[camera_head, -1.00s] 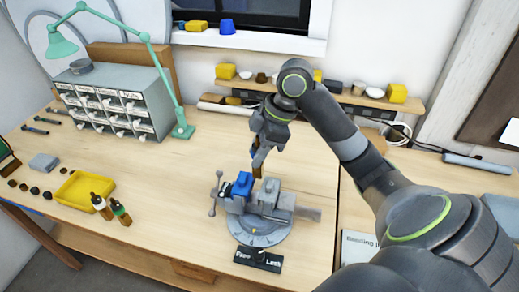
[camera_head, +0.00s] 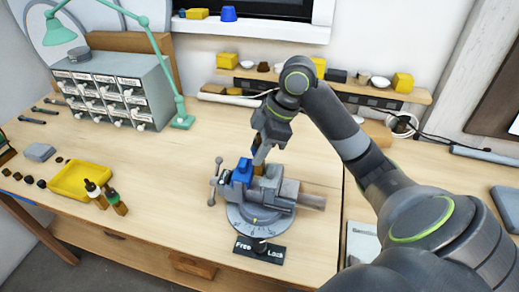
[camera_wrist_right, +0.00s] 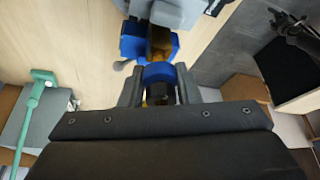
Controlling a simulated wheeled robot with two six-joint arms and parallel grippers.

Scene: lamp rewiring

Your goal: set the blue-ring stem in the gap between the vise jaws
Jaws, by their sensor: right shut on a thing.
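The vise (camera_head: 262,207) stands on the workbench with blue jaw faces, and its blue jaw (camera_head: 242,172) shows at the left of the gap. My right gripper (camera_head: 261,157) is just above the gap, pointing down. In the right wrist view the gripper (camera_wrist_right: 159,92) is shut on the blue-ring stem, whose blue ring (camera_wrist_right: 160,71) shows between the fingers. A brownish part shows between the blue jaws (camera_wrist_right: 132,42); the fingers and jaws hide how deep the stem's lower end sits. My left gripper is out of view.
A sign reading Free and Lock (camera_head: 258,250) lies before the vise. The bench between is clear.

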